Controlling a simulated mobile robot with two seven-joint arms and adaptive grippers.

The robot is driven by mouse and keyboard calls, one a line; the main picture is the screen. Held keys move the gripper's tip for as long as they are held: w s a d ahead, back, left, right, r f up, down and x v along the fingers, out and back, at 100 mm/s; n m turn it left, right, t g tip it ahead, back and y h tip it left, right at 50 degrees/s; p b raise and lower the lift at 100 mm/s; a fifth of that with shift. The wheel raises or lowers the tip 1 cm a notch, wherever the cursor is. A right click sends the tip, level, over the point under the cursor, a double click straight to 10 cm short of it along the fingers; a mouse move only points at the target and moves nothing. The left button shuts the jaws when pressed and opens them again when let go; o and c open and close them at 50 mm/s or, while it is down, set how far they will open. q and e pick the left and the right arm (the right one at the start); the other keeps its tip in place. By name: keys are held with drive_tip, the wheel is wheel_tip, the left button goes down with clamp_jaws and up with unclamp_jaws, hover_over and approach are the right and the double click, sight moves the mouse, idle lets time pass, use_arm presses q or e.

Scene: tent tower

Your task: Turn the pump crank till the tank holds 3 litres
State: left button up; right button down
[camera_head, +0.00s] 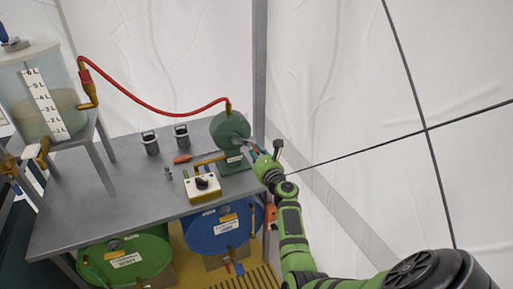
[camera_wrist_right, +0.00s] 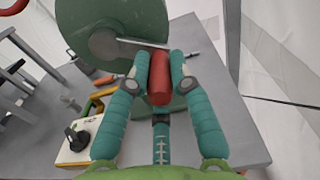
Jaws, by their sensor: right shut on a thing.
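The green pump (camera_head: 230,130) stands at the right end of the grey table, and its round body (camera_wrist_right: 115,35) fills the top of the right wrist view. Its metal crank arm (camera_wrist_right: 143,44) leads to a red handle (camera_wrist_right: 159,80). My right gripper (camera_wrist_right: 160,68) is shut on this red handle; in the head view the gripper (camera_head: 262,160) is beside the pump and hides most of the handle. The clear tank (camera_head: 30,65) at the left has a white litre scale (camera_head: 45,103). Brownish liquid (camera_head: 65,100) stands in its lower part; I cannot read the exact level. My left gripper is not in view.
A red hose (camera_head: 150,109) runs from tank to pump. A yellow box with a black knob (camera_head: 203,187) and two grey canisters (camera_head: 150,143) stand on the table (camera_head: 110,190). Green (camera_head: 125,262) and blue (camera_head: 222,232) drums lie below. A tent pole (camera_head: 259,70) rises behind the pump.

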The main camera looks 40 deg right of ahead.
drive_tip(key=shift+w+a+f+m+p, duration=0.15)
drive_tip(key=shift+a+f+m+p, duration=0.45)
drive_tip(key=shift+m, duration=1.1)
drive_tip(key=shift+w+a+f+m+p, duration=0.1)
drive_tip(key=shift+w+a+f+m, duration=0.15)
drive_tip(key=shift+a+m, duration=1.05)
drive_tip(key=shift+w+a+f+m+p, duration=0.1)
drive_tip(key=shift+a+f+m+p, duration=0.3)
drive_tip(key=shift+m, duration=1.7)
drive_tip(key=shift+f, duration=0.15)
drive_tip(key=c, duration=1.1)
unclamp_jaws()
drive_tip(key=shift+d, duration=0.1)
